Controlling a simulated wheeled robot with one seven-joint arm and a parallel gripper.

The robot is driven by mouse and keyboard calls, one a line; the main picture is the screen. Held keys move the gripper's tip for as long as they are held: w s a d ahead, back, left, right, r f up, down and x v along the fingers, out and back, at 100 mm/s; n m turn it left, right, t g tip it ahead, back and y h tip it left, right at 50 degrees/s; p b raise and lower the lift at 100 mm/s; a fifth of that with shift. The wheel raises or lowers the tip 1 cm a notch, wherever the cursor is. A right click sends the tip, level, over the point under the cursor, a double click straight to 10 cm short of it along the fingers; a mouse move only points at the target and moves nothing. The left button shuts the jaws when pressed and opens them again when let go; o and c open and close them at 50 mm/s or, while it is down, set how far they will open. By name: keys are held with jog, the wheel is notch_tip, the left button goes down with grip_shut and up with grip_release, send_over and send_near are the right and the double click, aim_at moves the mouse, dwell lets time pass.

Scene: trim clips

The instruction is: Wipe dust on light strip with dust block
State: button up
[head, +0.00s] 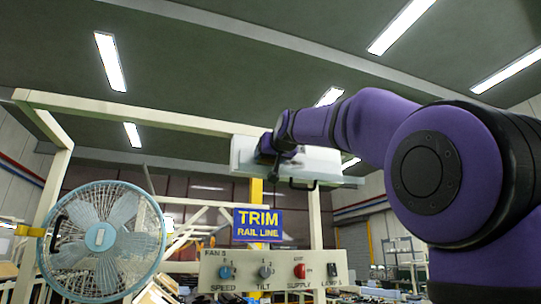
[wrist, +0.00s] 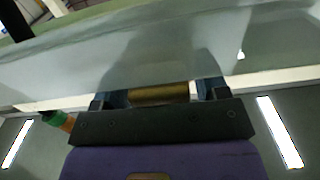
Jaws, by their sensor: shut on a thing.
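The light strip is most likely the long pale box (head: 325,158) hanging under the overhead beam, above the sign in the head view. Its pale, smooth surface (wrist: 150,55) fills much of the wrist view. My gripper (head: 283,154) is up against the near side of this box. In the wrist view, my gripper (wrist: 158,94) is shut on a brown-gold block (wrist: 160,94), probably the dust block, held between the two dark fingers. The block's far edge meets or lies very near the pale surface; contact is unclear. I cannot make out any dust.
A pale frame beam (head: 130,113) runs behind the box. A fan (head: 100,241) stands at left. A blue TRIM RAIL LINE sign (head: 257,224) and a switch panel (head: 273,270) sit below. A dark handle-like bar (head: 302,186) hangs under the box.

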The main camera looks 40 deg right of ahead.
jog(key=shift+w, duration=0.25)
jog(key=shift+d, duration=0.15)
jog(key=shift+s+d, duration=0.3)
jog(key=shift+d, duration=0.45)
jog(key=shift+s+d, duration=0.25)
jog(key=shift+d, duration=0.45)
jog(key=shift+s+d, duration=0.4)
jog(key=shift+d, duration=1.3)
jog(key=shift+s+d, duration=0.45)
jog(key=shift+d, duration=1.2)
jog(key=shift+s+d, duration=0.4)
jog(key=shift+d, duration=1.3)
jog(key=shift+s+d, duration=0.35)
jog(key=shift+d, duration=0.65)
jog(key=shift+s+d, duration=0.3)
jog(key=shift+d, duration=0.7)
jog(key=shift+s+d, duration=0.35)
jog(key=shift+d, duration=0.65)
jog(key=shift+w+a, duration=0.95)
jog(key=shift+a, duration=2.25)
jog(key=shift+w+a, duration=0.9)
jog(key=shift+a, duration=2.25)
jog(key=shift+w+a, duration=0.95)
jog(key=shift+a, duration=2.25)
